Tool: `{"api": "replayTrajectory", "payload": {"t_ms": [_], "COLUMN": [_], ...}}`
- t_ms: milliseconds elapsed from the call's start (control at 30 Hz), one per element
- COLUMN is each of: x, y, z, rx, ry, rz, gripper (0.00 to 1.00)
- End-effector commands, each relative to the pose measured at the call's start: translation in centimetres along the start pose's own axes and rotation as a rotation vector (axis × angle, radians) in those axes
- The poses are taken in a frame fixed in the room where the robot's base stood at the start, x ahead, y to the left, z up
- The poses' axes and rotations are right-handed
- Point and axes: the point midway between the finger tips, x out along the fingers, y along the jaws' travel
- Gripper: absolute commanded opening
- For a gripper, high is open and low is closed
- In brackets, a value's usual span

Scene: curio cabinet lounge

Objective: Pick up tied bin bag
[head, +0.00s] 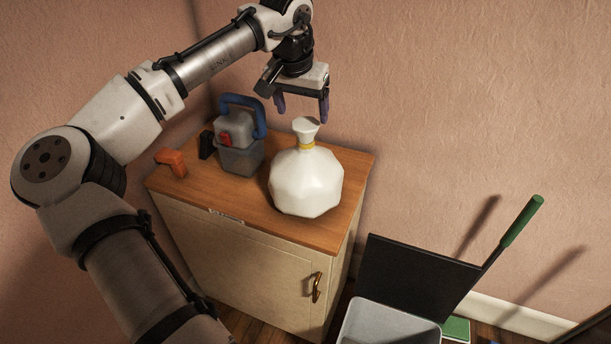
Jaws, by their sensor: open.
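The tied bin bag (306,183) is a white, faceted, round bag with a yellow tie around its narrow neck and a flared top. It stands upright on the wooden top of a cabinet (342,164), near the right side. My gripper (303,110) is open and empty, pointing down. In the head view its fingertips appear just above the bag's flared top, one to each side. They look apart from the bag, but the exact gap in depth is hard to tell.
A grey container with a blue handle (240,143) stands left of the bag. An orange object (172,162) and a small black object (206,145) are farther left. An open grey bin (388,322) and a green-handled tool (521,222) stand right of the cabinet. The wall is close behind.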

Motion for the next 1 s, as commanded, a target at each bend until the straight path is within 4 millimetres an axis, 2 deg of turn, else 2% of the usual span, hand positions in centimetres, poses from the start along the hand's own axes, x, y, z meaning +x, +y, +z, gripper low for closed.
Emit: {"api": "replayTrajectory", "payload": {"t_ms": [100, 367, 633, 933, 1000], "x": [1.4, 3.1, 6.7, 7.3, 7.3], "y": [0.0, 0.2, 0.4, 0.4, 0.4], "z": [0.0, 0.2, 0.4, 0.4, 0.4], "rx": [0.0, 0.002, 0.0, 0.0, 0.0], "ry": [0.0, -0.001, 0.002, 0.004, 0.004], "rz": [-0.001, -0.003, -0.001, -0.001, -0.001], "gripper": [0.77, 0.77, 0.77, 0.77, 0.69]}}
